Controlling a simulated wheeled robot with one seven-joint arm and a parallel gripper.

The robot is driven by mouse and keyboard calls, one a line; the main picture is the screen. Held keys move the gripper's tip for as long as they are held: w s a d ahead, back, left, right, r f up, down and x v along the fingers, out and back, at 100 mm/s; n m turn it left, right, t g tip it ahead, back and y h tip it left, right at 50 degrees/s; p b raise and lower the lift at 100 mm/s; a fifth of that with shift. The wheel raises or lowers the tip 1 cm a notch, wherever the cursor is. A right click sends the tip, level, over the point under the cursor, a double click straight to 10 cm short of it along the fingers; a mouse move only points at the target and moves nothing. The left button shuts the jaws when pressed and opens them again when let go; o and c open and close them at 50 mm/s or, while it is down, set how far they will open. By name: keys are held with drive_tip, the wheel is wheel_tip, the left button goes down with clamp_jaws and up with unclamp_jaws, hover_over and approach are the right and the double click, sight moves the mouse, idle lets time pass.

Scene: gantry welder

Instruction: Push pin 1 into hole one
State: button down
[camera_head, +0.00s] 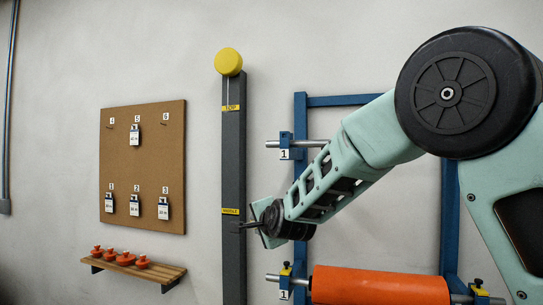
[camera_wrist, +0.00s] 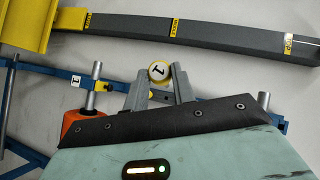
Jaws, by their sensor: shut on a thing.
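My gripper (camera_wrist: 160,82) is shut on pin 1 (camera_wrist: 159,71), whose round end with a yellow rim and a "1" faces the wrist camera between the grey fingers. In the head view my gripper (camera_head: 247,226) is in front of the dark post, near its middle label; the pin cannot be made out there. The upper blue bracket (camera_head: 286,142) has a "1" tag and a metal rod through it. The lower blue bracket (camera_head: 285,282) also has a "1" tag, with a yellow knob on top. I cannot make out the opening of hole one.
A dark post (camera_head: 235,150) with yellow labels stands left of the blue frame (camera_head: 449,220). An orange roller (camera_head: 380,286) lies on the lower rod. A corkboard (camera_head: 155,165) with tags and a wooden shelf (camera_head: 160,271) with orange knobs are on the left wall.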

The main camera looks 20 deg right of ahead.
drive_tip(key=s+d+r+y+p, duration=0.1)
drive_tip(key=s+r, duration=0.1)
drive_tip(key=r, duration=1)
drive_tip(key=s+d+r+y+p, duration=0.1)
drive_tip(key=s+r, duration=0.1)
drive_tip(key=r, duration=1)
drive_tip(key=shift+s+d+r+n+t, duration=0.15)
drive_tip(key=shift+s+r+n+t, duration=0.15)
drive_tip(key=shift+t, duration=0.1)
drive_tip(key=shift+d+f, duration=0.1)
